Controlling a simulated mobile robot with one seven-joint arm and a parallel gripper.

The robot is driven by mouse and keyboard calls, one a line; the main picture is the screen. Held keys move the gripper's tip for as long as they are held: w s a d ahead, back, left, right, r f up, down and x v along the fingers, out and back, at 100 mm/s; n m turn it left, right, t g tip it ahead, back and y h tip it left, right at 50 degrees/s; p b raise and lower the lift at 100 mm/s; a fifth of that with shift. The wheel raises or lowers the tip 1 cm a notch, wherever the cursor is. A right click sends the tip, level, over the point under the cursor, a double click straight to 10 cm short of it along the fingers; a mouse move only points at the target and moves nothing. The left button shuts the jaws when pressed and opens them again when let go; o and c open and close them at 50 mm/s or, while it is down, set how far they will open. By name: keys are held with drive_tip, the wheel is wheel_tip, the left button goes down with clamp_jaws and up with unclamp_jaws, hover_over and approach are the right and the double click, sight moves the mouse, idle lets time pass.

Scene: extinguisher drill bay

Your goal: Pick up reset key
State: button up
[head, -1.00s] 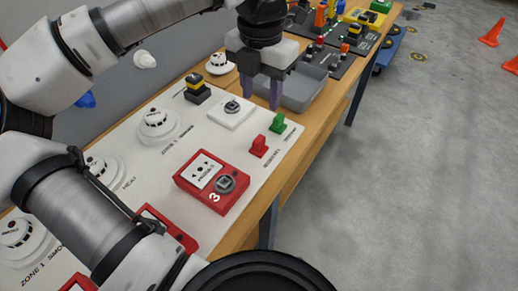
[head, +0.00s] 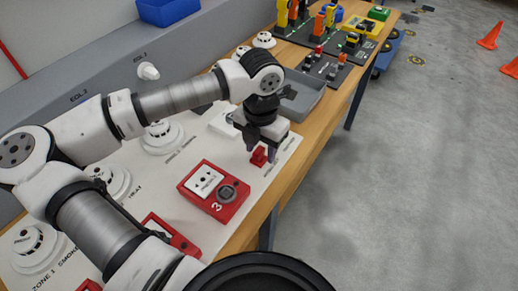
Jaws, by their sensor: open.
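A small upright red key-like piece (head: 259,157) stands on the white panel (head: 232,232), near its right edge, beside small print that I cannot read clearly. It is the likeliest reset key in view. My gripper (head: 261,149) is open, pointing down, with its fingers close around or just above the red piece. I cannot tell whether they touch it. The green piece that stood just behind the red one is hidden by my gripper.
A red call point (head: 213,190) marked 3 sits left of my gripper. A grey tray (head: 306,98) is behind it, and several black boards with coloured parts lie farther back.

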drive_tip(key=shift+f, duration=0.1)
drive_tip(key=shift+c, duration=0.4)
clamp_jaws()
